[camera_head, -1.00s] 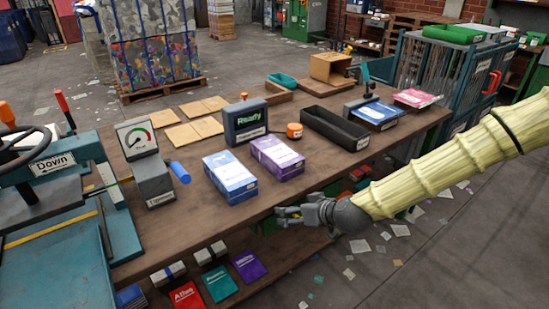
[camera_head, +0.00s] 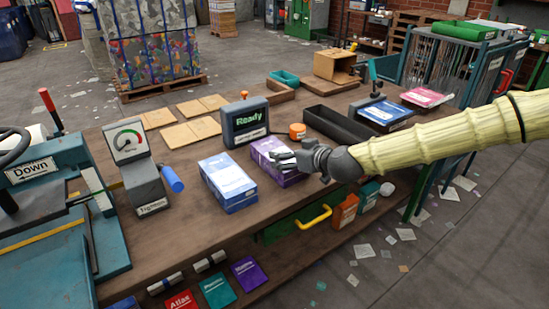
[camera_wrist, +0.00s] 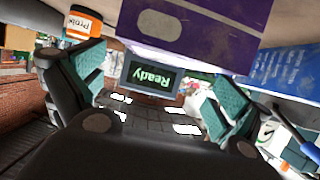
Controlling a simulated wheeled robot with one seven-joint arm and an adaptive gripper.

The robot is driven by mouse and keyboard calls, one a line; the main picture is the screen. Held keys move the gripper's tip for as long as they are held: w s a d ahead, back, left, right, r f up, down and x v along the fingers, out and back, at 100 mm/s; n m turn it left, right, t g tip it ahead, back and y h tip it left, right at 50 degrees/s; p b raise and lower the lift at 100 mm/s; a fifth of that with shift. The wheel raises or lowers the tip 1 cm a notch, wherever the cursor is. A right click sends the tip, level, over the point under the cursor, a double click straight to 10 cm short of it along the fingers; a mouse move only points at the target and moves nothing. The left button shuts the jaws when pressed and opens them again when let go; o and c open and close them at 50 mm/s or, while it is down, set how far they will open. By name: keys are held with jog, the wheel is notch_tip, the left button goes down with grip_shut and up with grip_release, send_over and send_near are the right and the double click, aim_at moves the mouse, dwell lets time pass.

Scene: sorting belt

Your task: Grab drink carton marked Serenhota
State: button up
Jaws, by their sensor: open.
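A purple carton (camera_head: 264,151) lies on the workbench, and a blue-and-white carton (camera_head: 229,187) lies to its left. I cannot read the name Serenhota on either one. My gripper (camera_head: 284,160) is at the right side of the purple carton in the head view and covers part of it. In the wrist view, the open fingers of my gripper (camera_wrist: 160,85) have nothing between them. The purple carton (camera_wrist: 185,28) fills the top there, outside the fingers. The blue carton (camera_wrist: 280,70) shows at the right. Whether my gripper touches the purple carton is unclear.
A display reading "Ready" (camera_head: 246,120) stands behind the cartons, with an orange-and-white tub (camera_head: 297,131) to its right. A black tray (camera_head: 338,125) lies behind my gripper. A gauge stand (camera_head: 145,180) is at the left. Bare bench lies in front of the blue carton.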

jog(key=shift+s+a+x, duration=0.1)
jog(key=shift+a+x, duration=0.05)
jog(key=shift+x, duration=1.2)
jog(key=shift+s+a+x, duration=0.1)
jog(key=shift+x, duration=1.25)
jog(key=shift+s+f, duration=0.1)
jog(key=c, duration=0.8)
